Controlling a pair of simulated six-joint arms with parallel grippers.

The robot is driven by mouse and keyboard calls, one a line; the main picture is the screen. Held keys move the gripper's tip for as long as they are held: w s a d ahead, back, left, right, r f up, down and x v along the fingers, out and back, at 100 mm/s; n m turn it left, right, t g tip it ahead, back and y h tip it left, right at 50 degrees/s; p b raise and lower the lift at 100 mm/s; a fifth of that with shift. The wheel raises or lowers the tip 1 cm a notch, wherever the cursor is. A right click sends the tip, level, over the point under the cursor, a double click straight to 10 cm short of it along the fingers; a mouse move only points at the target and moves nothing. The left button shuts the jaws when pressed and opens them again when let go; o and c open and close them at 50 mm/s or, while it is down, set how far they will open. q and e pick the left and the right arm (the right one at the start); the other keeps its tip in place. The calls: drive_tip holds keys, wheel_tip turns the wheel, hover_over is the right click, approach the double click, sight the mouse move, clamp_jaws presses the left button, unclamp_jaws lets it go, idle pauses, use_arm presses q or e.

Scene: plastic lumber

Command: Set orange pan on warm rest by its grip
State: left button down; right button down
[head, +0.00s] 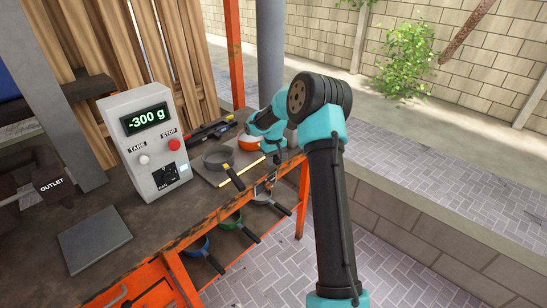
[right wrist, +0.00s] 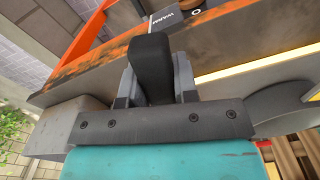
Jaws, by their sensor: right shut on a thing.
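The orange pan (head: 249,142) is at the far end of the workbench in the head view, partly hidden by my right arm. My right gripper (head: 268,152) is beside it, and its fingertips are hard to make out there. In the right wrist view, my right gripper (right wrist: 154,88) is shut on a black grip (right wrist: 151,55), which stands between its two fingers. The pan's bowl cannot be made out in that view. A small block marked WARM (right wrist: 167,19) lies beyond the grip, near the bench edge. The warm rest's surface is not clearly visible. My left gripper is not in view.
A grey pan (head: 217,159) sits on the bench beside a yellow strip (head: 249,162). The scale display (head: 146,140) reads -300 g, with a grey plate (head: 95,240) in front.

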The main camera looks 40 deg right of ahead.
drive_tip(key=c, duration=0.8)
unclamp_jaws()
wheel_tip(320, 180, up, 18)
drive_tip(key=shift+f, duration=0.25)
drive_tip(key=shift+f, duration=0.1)
